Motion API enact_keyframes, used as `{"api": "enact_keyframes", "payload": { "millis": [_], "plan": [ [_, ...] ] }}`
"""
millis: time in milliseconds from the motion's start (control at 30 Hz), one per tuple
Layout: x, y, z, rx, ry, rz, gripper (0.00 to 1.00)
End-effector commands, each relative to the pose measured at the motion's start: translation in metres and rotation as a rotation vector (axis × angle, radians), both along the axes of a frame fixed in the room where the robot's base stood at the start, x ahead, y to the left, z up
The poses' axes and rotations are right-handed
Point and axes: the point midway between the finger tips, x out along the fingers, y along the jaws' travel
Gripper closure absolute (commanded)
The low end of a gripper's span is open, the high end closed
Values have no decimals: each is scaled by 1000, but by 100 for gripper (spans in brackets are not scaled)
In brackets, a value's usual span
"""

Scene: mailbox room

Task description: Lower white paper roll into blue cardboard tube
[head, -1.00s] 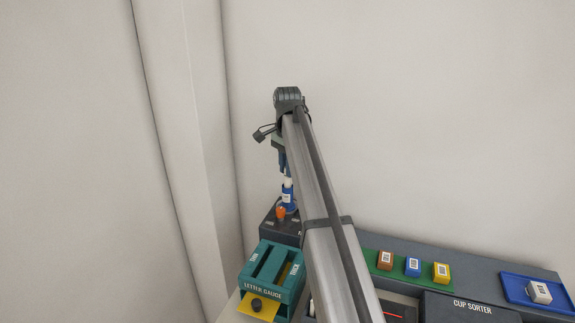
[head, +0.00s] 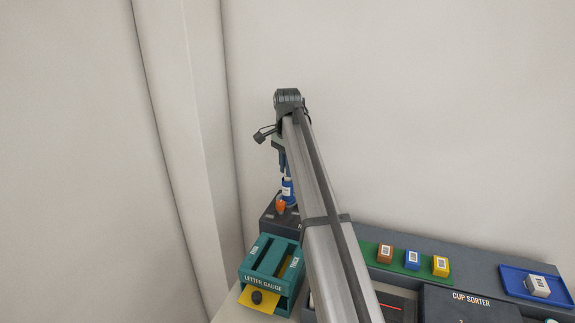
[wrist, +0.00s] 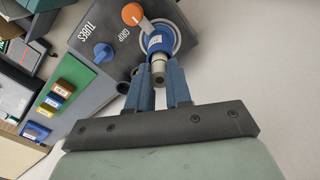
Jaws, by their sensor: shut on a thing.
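The blue cardboard tube (head: 288,190) stands upright on the dark tube stand, with a white label on its side. It also shows in the wrist view (wrist: 154,40), just beyond my fingertips. My gripper (wrist: 158,70) points down over it with its blue fingers shut on the white paper roll (wrist: 158,74), whose near end looks grey in shadow. The roll lines up with the tube and seems to be mostly inside its mouth; how deep it sits is hidden. In the head view my gripper (head: 283,163) is right above the tube, partly behind my arm.
The teal letter gauge (head: 270,266) stands in front. Coloured blocks on a green strip (head: 370,253) and a blue tray (head: 518,285) lie to the right.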

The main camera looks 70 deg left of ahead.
Motion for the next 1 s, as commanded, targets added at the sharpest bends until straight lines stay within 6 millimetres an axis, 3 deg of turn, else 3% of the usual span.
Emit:
{"api": "enact_keyframes", "payload": {
  "millis": [167,200,467,633,800,1000],
  "plan": [
    [0,0,0,0,0,0,100],
    [0,0,0,0,0,0,77],
    [0,0,0,0,0,0,52],
    [0,0,0,0,0,0,51],
    [0,0,0,0,0,0,38],
    [0,0,0,0,0,0,38]
  ]
}}
